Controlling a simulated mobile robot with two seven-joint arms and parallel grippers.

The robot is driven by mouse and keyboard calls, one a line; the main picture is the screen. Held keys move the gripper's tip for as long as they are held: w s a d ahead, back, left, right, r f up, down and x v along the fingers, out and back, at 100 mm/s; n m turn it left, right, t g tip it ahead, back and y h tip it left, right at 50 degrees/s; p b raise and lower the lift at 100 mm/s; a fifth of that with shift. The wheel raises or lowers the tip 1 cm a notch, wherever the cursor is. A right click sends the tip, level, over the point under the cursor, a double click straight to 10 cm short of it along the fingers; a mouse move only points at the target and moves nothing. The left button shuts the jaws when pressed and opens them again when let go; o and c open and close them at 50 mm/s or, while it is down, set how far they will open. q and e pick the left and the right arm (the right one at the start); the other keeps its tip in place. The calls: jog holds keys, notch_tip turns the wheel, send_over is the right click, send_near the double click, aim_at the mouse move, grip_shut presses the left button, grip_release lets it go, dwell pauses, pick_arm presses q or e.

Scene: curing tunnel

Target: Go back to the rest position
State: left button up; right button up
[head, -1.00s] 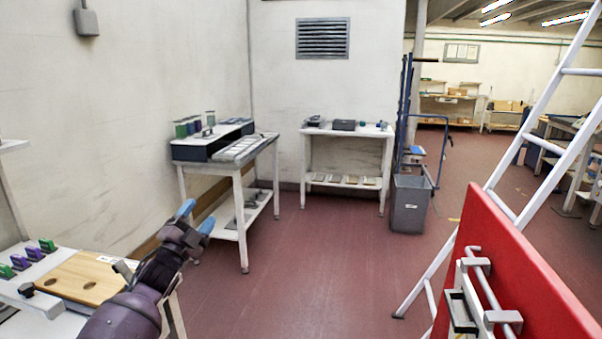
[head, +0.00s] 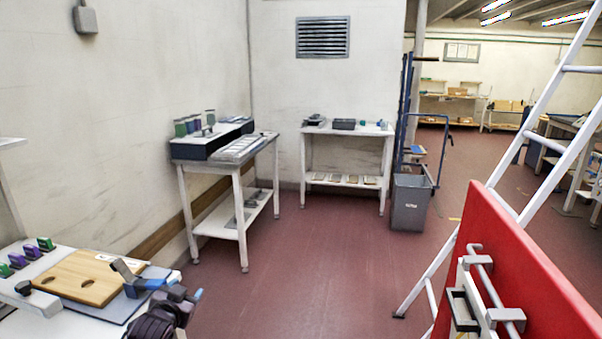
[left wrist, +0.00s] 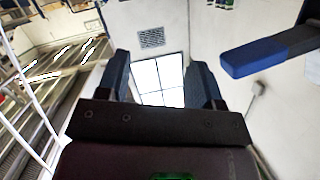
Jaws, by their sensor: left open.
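My left gripper (head: 174,290) is low in the head view, at the right edge of the near-left white table. Its two blue-tipped fingers are spread with nothing between them. In the left wrist view the open fingers (left wrist: 161,80) frame only a distant bright panel and the wall. My right gripper is in neither view.
A blue bar (left wrist: 265,52) is close at right in the wrist view. A red panel (head: 520,265) and white ladder (head: 555,135) stand right. Middle floor is clear.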

pick_arm(q)
jog(key=s+f+n+g+b, duration=0.1)
jog(key=s+f+g+b, duration=0.1)
jog(key=s+f, duration=1.4)
jog(key=s+d+f+n+g, duration=0.1)
jog(key=s, duration=1)
jog(key=s+f+n+g+b, duration=0.1)
jog(key=s, duration=1)
jog(key=shift+s+d+f+y+b, duration=0.3)
jog(key=shift+d+f, duration=0.05)
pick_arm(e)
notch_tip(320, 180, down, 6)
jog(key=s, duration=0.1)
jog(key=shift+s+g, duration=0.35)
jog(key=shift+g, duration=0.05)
pick_arm(q)
jog(key=shift+c, duration=0.3)
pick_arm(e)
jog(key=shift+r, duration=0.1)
